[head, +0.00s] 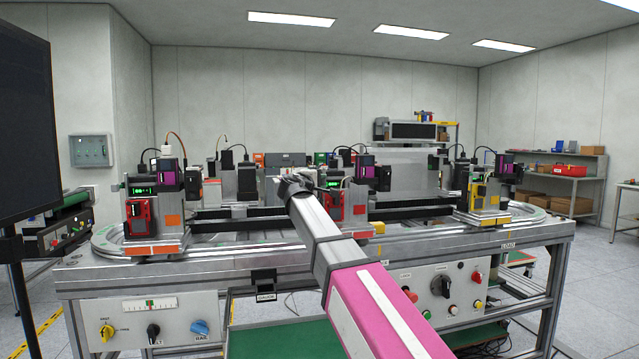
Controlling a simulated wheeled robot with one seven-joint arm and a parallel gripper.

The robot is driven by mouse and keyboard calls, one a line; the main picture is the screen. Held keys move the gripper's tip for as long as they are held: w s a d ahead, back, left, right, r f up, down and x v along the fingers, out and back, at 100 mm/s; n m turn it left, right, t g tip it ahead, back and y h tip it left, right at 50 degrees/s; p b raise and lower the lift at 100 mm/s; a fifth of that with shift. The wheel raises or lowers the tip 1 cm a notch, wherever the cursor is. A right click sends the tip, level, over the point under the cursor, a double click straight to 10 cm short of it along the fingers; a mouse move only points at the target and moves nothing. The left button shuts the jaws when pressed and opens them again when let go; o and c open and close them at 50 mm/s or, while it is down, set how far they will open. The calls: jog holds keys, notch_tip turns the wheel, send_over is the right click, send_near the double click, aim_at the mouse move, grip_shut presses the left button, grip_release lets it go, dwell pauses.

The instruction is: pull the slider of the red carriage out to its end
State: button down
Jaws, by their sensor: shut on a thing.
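My arm reaches from the lower right to the middle of the fixture in the head view. My gripper (292,185) is small and dark at its far end, just left of the middle carriage. This carriage has a red block (329,205) low on its front and a purple-and-black unit above. My gripper is shut on a small part there, apparently the slider; the fingertips and the part between them are too small and dark to make out. My arm covers part of the carriage's lower front. Another carriage with a red block (142,212) stands at the left.
A carriage with a yellow block (477,196) stands at the right on the oval track. The bench front (160,317) carries knobs and a gauge. A dark monitor (25,130) blocks the left edge. Shelves (560,170) stand at the back right.

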jog(key=c, duration=0.9)
grip_release()
jog(key=shift+s, duration=0.15)
jog(key=v, duration=1)
jog(key=shift+s+a, duration=0.1)
jog(key=shift+s, duration=0.3)
